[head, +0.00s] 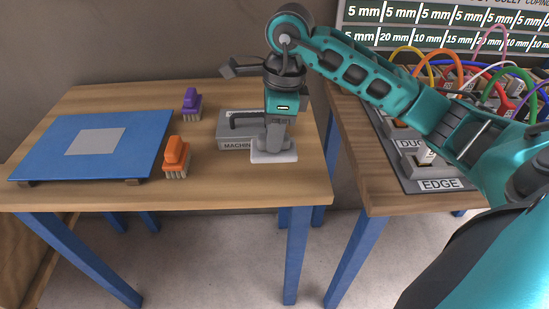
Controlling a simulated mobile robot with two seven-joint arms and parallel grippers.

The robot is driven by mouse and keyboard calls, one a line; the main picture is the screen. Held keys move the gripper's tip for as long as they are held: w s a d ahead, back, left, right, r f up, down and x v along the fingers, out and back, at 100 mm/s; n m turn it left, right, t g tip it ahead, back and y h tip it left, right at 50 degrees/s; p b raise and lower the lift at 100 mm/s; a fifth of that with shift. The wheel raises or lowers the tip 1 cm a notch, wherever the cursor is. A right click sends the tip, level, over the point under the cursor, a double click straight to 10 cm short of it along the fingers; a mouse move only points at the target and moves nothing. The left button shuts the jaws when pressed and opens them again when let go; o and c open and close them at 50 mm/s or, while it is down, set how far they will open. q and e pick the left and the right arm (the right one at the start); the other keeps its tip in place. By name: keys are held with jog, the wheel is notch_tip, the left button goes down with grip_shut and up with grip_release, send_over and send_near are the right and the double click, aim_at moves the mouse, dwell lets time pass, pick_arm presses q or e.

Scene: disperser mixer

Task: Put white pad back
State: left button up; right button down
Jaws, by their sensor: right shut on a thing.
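The white pad (274,156) is a small flat pale block near the right end of the left wooden table, just in front of a grey block labelled MACHINE (236,145). My right gripper (276,148) points straight down and is shut on the white pad. The fingers hide the part of the pad that they grip. I cannot tell whether the pad rests on the wood or is just above it. My left gripper is not in view.
A blue board (50,145) with a grey square (95,141) lies on the table's left. An orange brush (176,155) and a purple brush (191,102) stand between board and grey block. A second table (365,165) at right carries labelled blocks and coloured cables.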

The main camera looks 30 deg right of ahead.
aim_at(274, 156)
jog(key=shift+f, duration=3.1)
jog(key=shift+f+b, duration=0.1)
jog(key=shift+b, duration=0.2)
jog(key=shift+f, duration=0.15)
jog(key=c, duration=0.9)
grip_release()
jog(key=shift+r, duration=0.7)
jog(key=r, duration=0.7)
jog(key=d+r+p, duration=0.1)
jog(key=r, duration=0.3)
jog(key=shift+s+d, duration=0.1)
jog(key=shift+s, duration=0.3)
